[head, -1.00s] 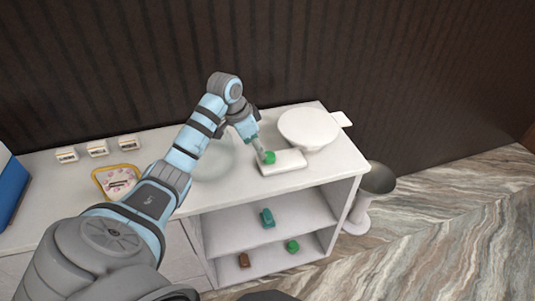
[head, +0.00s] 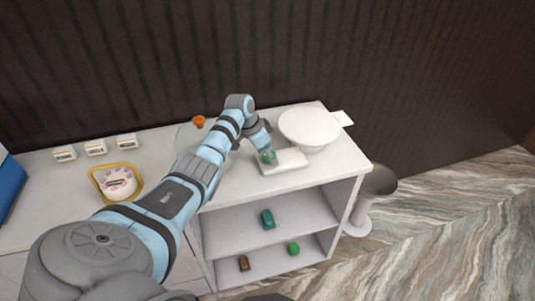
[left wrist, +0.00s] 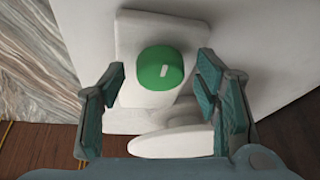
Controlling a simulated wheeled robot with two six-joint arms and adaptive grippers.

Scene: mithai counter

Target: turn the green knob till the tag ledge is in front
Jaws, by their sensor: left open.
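My left gripper (left wrist: 161,72) is open, one finger on each side of the knob, with visible gaps. In the head view my left gripper (head: 267,156) mostly hides the knob. A wide white dish (head: 309,127) stands behind the block. A flat white tab, likely the tag ledge (head: 344,118), sticks out at the dish's back right. My right gripper is not in view.
A clear dome with an orange top (head: 198,121) stands behind my left arm. A yellow-rimmed tray with a cake (head: 117,181) and several small labels (head: 96,148) are at left. Shelves below hold a green block (head: 267,219).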

